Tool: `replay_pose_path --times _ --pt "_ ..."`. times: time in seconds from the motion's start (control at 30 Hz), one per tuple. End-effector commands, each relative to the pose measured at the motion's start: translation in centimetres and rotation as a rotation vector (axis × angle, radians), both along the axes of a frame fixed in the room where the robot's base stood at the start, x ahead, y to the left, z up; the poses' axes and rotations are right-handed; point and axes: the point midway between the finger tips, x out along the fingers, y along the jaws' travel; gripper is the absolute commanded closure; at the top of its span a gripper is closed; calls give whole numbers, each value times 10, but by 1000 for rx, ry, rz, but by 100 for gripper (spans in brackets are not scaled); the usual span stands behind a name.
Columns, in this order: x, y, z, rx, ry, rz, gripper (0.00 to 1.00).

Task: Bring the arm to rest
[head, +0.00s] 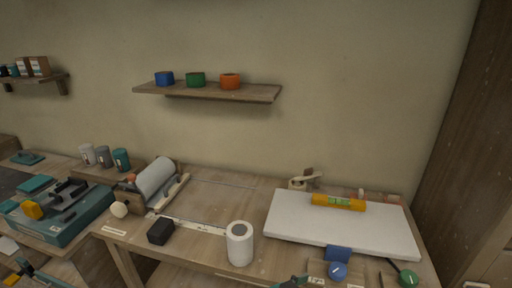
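My arm and gripper do not show in the head view. A wooden workbench (205,255) runs across the lower part of the picture. On its right lies a white board (290,222) with a yellow-orange level or tube (338,202) lying on it. A white roll (240,244) stands upright near the front edge of the bench. A black block (160,231) sits to its left.
A wall shelf (210,91) holds a blue roll (164,78), a green roll (195,79) and an orange roll (230,81). A teal toolbox (70,225) stands at left. A tall brown panel (460,130) bounds the right. The middle of the bench is partly clear.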

Motion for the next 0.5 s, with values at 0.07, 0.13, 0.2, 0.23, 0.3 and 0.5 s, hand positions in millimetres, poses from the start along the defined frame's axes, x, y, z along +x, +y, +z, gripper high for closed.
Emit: replay_pose_path --times 0.07,0.13,0.2,0.23,0.3,0.5 --pt "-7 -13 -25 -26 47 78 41" --pt "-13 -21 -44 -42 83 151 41" --pt "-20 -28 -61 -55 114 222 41" --pt "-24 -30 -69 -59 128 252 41" --pt "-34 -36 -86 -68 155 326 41" --pt "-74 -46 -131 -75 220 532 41"
